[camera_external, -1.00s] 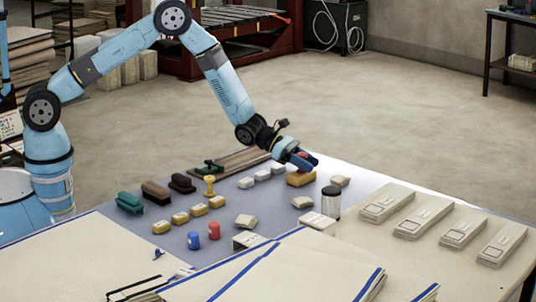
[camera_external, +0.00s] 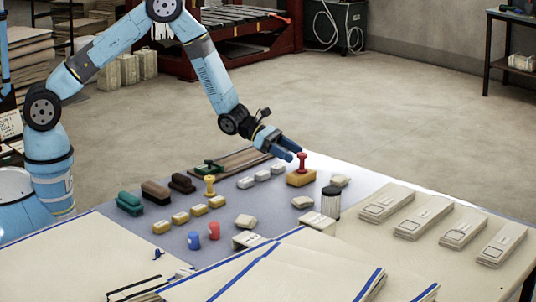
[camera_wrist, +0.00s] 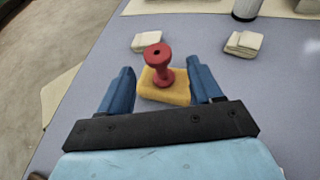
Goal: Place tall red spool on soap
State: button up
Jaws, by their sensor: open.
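The tall red spool (camera_external: 302,161) stands upright on a yellow-orange block (camera_external: 299,180), which looks like the soap, near the far edge of the table. In the wrist view the red spool (camera_wrist: 157,64) rests on the yellow block (camera_wrist: 166,93), just beyond my fingertips. My gripper (camera_external: 294,151) is open and empty, with its blue fingers above and left of the spool in the external view. In the wrist view my gripper (camera_wrist: 162,78) has one finger on each side, apart from the spool.
A yellow spool (camera_external: 209,184), a blue cup-like piece (camera_external: 194,240) and a short red one (camera_external: 214,231) stand on the grey-blue table. Several pale blocks and dark brushes lie around. A clear jar (camera_external: 331,203) stands right of the yellow block.

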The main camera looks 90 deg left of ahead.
jog(key=v, duration=0.5)
jog(key=s+d+r+m+g+h, duration=0.25)
jog(key=s+d+r+m, duration=0.5)
jog(key=s+r, duration=0.4)
jog(key=s+d+r+m+g+h, duration=0.1)
jog(key=s+d+r+m+g, duration=0.4)
jog(key=s+r+m, duration=0.65)
jog(key=s+r+m+y, duration=0.3)
jog(key=s+r+m, duration=0.35)
jog(key=s, duration=0.65)
jog(key=s+a+r+m+y, duration=0.2)
jog(key=s+a+y, duration=0.1)
jog(key=s, duration=0.4)
jog(key=s+a+r+m+t+y, duration=0.1)
jog(key=s+a+r+m+y, duration=0.1)
jog(key=s, duration=0.6)
jog(key=a+m+y, duration=0.1)
jog(key=a, duration=0.1)
jog(key=shift+a+r, duration=0.25)
jog(key=shift+a, duration=0.15)
